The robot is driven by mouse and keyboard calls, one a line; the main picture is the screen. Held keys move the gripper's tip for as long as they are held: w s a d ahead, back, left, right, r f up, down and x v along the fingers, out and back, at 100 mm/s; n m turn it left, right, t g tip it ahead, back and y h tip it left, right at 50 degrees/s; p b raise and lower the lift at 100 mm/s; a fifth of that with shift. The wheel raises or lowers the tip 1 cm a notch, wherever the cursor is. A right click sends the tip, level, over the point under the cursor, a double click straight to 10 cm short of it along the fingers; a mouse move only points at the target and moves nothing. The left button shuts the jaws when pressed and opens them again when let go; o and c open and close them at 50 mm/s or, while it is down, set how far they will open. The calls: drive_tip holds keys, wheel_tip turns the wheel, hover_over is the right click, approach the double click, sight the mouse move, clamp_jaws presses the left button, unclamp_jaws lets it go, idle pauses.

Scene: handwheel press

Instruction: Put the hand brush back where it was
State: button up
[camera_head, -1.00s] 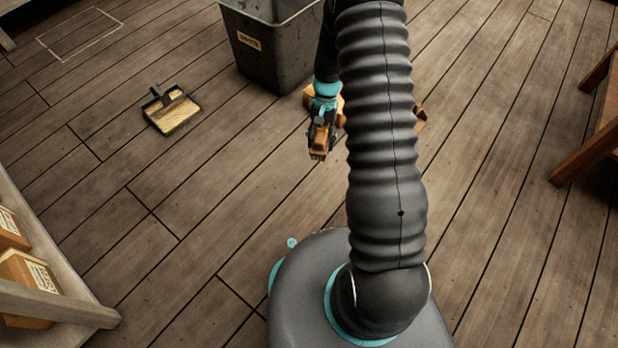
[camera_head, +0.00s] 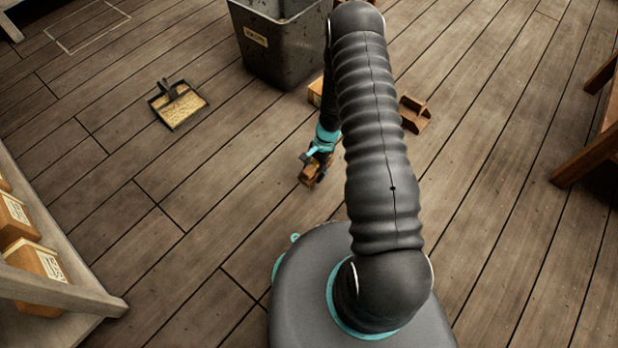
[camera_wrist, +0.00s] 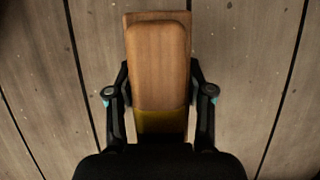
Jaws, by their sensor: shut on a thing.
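My gripper (camera_head: 318,168) is low over the plank floor, in front of the dark bin. It is shut on the hand brush (camera_head: 309,175), a small brown wooden piece in this view. In the wrist view the hand brush (camera_wrist: 158,65) shows as a long wooden block with a yellowish part near my gripper (camera_wrist: 160,105). The two fingers press it from either side. Planks show beyond it; I cannot tell whether it touches the floor. A dustpan (camera_head: 180,103) with a dark rim and a yellowish bed lies to the left.
The bin (camera_head: 283,45) stands behind my gripper, with a wooden box (camera_head: 316,92) by its base. A brown wooden piece (camera_head: 414,115) lies right of my arm. A pale outline (camera_head: 88,27) marks the floor far left. A shelf (camera_head: 75,290) with boxes stands left; wooden legs (camera_head: 590,155) stand right.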

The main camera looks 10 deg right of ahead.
drive_tip(key=shift+w+a+f, duration=0.4)
drive_tip(key=shift+a+f, duration=0.25)
drive_tip(key=shift+a, duration=0.1)
drive_tip(key=shift+f, duration=1.8)
drive_tip(key=shift+b, duration=0.3)
drive_tip(key=shift+f, duration=0.15)
drive_tip(key=o, duration=1.1)
